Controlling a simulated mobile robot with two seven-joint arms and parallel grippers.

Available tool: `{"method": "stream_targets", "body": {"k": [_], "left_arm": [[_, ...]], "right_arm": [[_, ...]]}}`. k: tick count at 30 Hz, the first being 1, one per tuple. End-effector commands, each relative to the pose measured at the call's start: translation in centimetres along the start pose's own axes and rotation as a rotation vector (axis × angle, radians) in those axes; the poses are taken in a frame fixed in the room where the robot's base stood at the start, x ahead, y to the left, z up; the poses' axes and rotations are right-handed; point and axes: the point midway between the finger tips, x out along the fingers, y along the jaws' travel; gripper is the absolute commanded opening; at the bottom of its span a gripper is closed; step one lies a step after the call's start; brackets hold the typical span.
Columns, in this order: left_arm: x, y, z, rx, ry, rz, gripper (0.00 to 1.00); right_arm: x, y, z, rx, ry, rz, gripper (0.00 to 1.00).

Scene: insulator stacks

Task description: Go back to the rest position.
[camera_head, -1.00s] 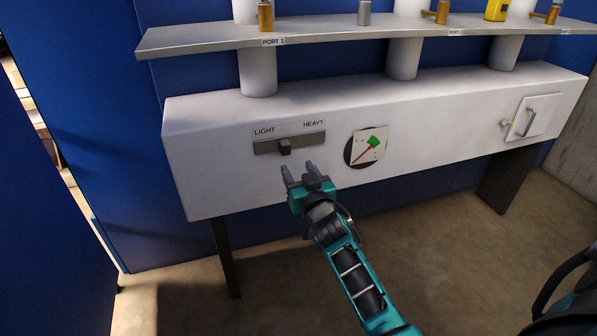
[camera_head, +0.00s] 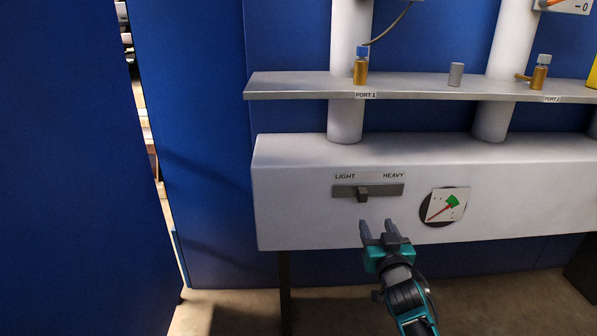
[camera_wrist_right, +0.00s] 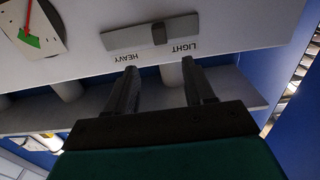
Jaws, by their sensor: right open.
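My right gripper (camera_head: 377,228) is open and empty, in front of the white cabinet and just below the slider switch. In the right wrist view my right gripper (camera_wrist_right: 158,85) shows two dark fingers apart with nothing between them. The slider switch (camera_head: 362,194) sits in a grey slot between the labels LIGHT and HEAVY, its knob near the middle. The slider (camera_wrist_right: 159,34) also shows upside down in the wrist view, apart from the fingertips. My left gripper is not in view.
A round gauge (camera_head: 444,206) with a red needle is right of the slider on the white cabinet (camera_head: 290,195). Above it, a grey shelf (camera_head: 300,86) carries brass valves (camera_head: 360,70) and white columns (camera_head: 346,120). Blue panels (camera_head: 195,120) stand at left and behind.

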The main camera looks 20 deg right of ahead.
Motion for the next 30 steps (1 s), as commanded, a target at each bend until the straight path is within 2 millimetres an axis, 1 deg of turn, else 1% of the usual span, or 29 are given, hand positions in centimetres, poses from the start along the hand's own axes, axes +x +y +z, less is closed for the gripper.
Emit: {"method": "stream_targets", "body": {"k": [2, 4, 5, 7, 8, 9, 11, 12, 14, 15, 17, 18, 20, 21, 23, 24, 30], "left_arm": [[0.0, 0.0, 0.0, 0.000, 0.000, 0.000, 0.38], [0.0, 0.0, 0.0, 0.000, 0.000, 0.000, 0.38], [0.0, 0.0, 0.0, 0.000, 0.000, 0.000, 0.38], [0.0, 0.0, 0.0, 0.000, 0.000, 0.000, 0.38], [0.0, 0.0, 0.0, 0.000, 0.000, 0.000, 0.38], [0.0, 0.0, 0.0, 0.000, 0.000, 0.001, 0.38], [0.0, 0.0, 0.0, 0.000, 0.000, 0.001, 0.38], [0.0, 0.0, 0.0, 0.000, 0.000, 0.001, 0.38], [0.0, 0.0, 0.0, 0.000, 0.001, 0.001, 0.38], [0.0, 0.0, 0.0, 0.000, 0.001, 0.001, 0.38], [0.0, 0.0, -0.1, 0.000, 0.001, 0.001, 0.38], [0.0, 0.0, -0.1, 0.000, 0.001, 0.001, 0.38], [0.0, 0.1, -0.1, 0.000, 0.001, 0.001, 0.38], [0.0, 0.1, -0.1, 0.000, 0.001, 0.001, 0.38], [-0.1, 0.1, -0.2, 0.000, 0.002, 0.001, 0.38], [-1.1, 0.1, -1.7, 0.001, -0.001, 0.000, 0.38], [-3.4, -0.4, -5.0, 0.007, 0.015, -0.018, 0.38]], "right_arm": [[-0.4, -0.1, 0.3, -0.004, -0.010, -0.004, 0.53], [-1.5, -0.5, 1.2, -0.017, -0.035, -0.015, 0.53], [-2.2, -0.8, 1.7, -0.024, -0.051, -0.024, 0.53], [-4.6, -1.8, 3.4, -0.047, -0.107, -0.055, 0.53], [-5.9, -2.4, 4.2, -0.057, -0.136, -0.074, 0.53], [-7.9, -3.3, 5.4, -0.071, -0.180, -0.103, 0.53], [-11.0, -4.8, 7.0, -0.088, -0.250, -0.154, 0.53], [-13.0, -5.8, 7.9, -0.095, -0.293, -0.188, 0.53], [-15.9, -7.1, 8.9, -0.105, -0.354, -0.240, 0.53], [-17.8, -8.0, 9.5, -0.107, -0.391, -0.274, 0.53], [-20.6, -9.3, 10.3, -0.111, -0.446, -0.325, 0.53], [-22.4, -10.0, 10.7, -0.111, -0.481, -0.359, 0.53], [-25.0, -11.2, 11.0, -0.109, -0.529, -0.410, 0.53], [-26.7, -11.9, 11.2, -0.106, -0.561, -0.443, 0.53], [-29.2, -12.9, 11.2, -0.100, -0.605, -0.493, 0.53], [-28.4, -12.5, 9.5, -0.106, -0.593, -0.476, 0.53], [-28.4, -11.5, 6.2, -0.117, -0.592, -0.454, 0.53]]}}
